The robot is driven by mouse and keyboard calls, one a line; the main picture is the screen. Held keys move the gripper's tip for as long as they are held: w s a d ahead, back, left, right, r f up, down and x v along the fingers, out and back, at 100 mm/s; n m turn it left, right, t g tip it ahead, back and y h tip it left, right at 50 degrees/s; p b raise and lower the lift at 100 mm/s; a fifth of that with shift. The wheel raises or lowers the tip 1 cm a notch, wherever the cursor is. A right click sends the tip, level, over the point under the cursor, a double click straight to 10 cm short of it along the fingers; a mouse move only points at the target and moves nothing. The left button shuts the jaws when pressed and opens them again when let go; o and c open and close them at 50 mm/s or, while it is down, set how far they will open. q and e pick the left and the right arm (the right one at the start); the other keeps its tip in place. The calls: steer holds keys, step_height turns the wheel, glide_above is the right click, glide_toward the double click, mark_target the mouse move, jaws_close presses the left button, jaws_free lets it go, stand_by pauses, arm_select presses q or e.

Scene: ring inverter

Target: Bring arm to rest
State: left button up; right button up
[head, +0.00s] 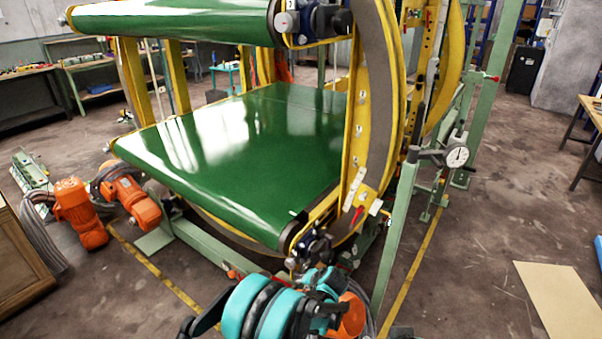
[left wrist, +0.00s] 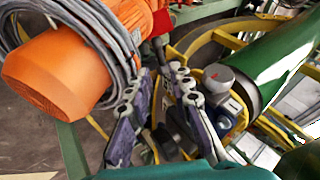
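My arm, with teal and black rings, comes up at the bottom middle of the head view, close to the near corner of the lower green belt (head: 240,140). Its fingers cannot be made out there. In the left wrist view my left gripper (left wrist: 160,78) has its two jointed, purple-padded fingers spread, with a gap between them. An orange motor (left wrist: 70,75) wrapped in grey cable (left wrist: 95,45) is beside the left finger. A grey knob (left wrist: 218,77) on a blue bearing block at the roller's end is just right of the right finger. My right gripper is not in view.
The yellow ring frame (head: 375,100) and a green post (head: 395,240) with a dial gauge (head: 457,156) stand close to the arm. Two orange motors (head: 80,212) are at left.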

arm_select(q)
steer(key=s+a+r+n+h, duration=0.1)
steer(key=s+a+r+n, duration=0.1)
steer(key=s+a+r, duration=0.65)
steer(key=s+a+r+n+h, duration=0.1)
steer(key=s+a+r, duration=0.35)
steer(key=r, duration=0.75)
steer(key=s+a+r+n, duration=0.1)
steer(key=s+a, duration=0.2)
steer(key=s, duration=0.6)
steer(key=s+a+n+h, duration=0.1)
steer(key=s+a, duration=0.3)
steer(key=s, duration=0.6)
steer(key=shift+s+a+r+n, duration=0.15)
steer(key=shift+r+n, duration=0.25)
steer(key=shift+n, duration=0.2)
